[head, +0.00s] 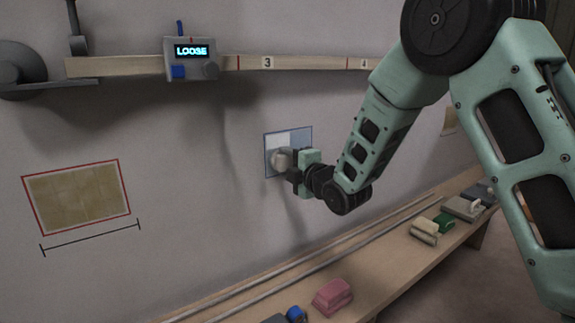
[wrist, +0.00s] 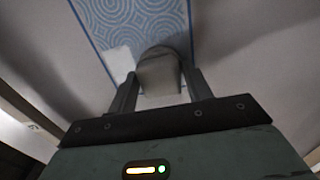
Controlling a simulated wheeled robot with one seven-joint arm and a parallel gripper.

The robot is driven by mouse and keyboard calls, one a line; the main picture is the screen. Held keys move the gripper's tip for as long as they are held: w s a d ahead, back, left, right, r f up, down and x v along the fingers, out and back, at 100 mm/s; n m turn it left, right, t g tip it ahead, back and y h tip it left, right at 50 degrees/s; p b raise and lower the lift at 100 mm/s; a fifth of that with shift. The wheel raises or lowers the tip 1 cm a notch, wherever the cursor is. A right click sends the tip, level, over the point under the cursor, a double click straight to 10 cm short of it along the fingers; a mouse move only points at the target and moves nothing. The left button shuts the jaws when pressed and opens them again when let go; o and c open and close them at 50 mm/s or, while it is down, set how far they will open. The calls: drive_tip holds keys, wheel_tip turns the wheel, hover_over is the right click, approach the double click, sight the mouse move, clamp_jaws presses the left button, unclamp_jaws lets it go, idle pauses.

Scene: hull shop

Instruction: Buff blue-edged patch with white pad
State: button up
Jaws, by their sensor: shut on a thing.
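The blue-edged patch (head: 302,135) is on the pale wall, with paler and bluer areas inside its edge. In the wrist view the patch (wrist: 150,25) shows blue swirls, with a plain pale area left of the pad. My gripper (head: 291,167) is shut on the white pad (head: 280,160), which is at the lower part of the patch and hides some of it. The pad also shows between the fingers in the wrist view (wrist: 159,75). I cannot tell whether the pad touches the surface.
A red-edged tan patch (head: 76,197) is on the wall at left. A wooden rail (head: 310,62) with a box reading LOOSE (head: 190,58) runs above. The bench below holds a pink block (head: 332,295), a green block (head: 444,222) and other small items.

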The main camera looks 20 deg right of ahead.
drive_tip(key=shift+s+f+b, duration=0.1)
drive_tip(key=shift+f+b, duration=2.45)
drive_tip(key=shift+f, duration=0.1)
drive_tip(key=shift+r, duration=0.1)
drive_tip(key=o, duration=0.3)
drive_tip(key=c, duration=0.3)
drive_tip(key=shift+s+d, duration=0.2)
drive_tip(key=shift+s, duration=0.4)
drive_tip(key=shift+w+d+r+b, duration=0.1)
drive_tip(key=shift+w+d+b, duration=0.2)
drive_tip(key=shift+d, duration=0.6)
drive_tip(key=shift+w+d+b, duration=0.25)
drive_tip(key=shift+w+d, duration=0.05)
drive_tip(key=shift+d, duration=0.55)
